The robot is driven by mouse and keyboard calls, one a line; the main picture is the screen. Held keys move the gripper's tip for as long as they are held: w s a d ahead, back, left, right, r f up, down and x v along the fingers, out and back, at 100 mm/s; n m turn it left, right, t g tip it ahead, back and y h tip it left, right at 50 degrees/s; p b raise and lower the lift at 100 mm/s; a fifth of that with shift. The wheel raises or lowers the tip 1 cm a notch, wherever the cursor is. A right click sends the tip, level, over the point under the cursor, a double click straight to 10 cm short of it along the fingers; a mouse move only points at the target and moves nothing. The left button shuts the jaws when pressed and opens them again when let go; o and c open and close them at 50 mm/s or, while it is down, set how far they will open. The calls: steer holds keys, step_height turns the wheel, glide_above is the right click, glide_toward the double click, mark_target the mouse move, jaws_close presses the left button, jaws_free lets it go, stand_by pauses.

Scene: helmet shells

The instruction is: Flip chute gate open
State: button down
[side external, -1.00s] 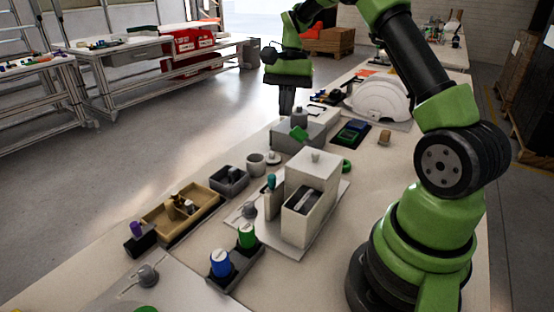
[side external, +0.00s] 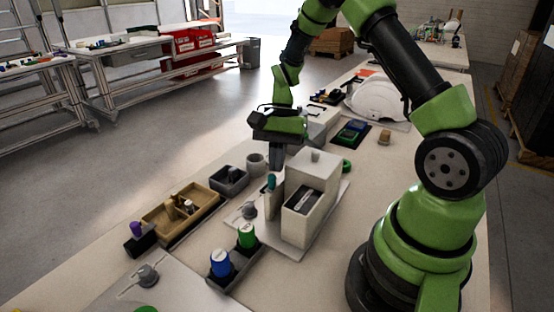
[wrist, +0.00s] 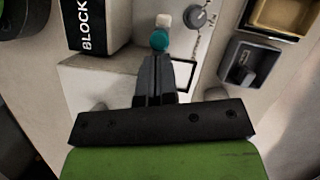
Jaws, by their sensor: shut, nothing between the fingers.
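The white chute box (side external: 318,172) stands on a pale base plate, with an open-topped compartment on its front. In the wrist view the box (wrist: 98,15) carries a black label reading BLOCK. A teal-tipped lever (side external: 271,182) stands upright at its left side. In the wrist view the teal knob (wrist: 160,41) is just beyond my fingertips. My gripper (side external: 276,166) is shut and empty, pointing down behind the lever. In the wrist view its fingers (wrist: 156,60) are together; I cannot tell whether they touch the knob. The gate itself is not clearly distinguishable.
A dark square bin (side external: 229,181), a grey cup (side external: 257,164) and a tan tray (side external: 178,215) are to the left. Blue (side external: 220,263) and green (side external: 246,236) cylinders stand in front. A white helmet shell (side external: 378,101) is behind.

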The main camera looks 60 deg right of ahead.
mark_target(269, 175)
steer(key=shift+a, duration=1.55)
steer(key=shift+d, duration=0.1)
steer(key=w+d+r, duration=0.2)
steer(key=d+r, duration=0.5)
steer(key=r, duration=0.2)
steer(key=shift+w+d+r, duration=0.15)
steer(key=shift+w+r, duration=0.05)
steer(key=shift+w, duration=0.05)
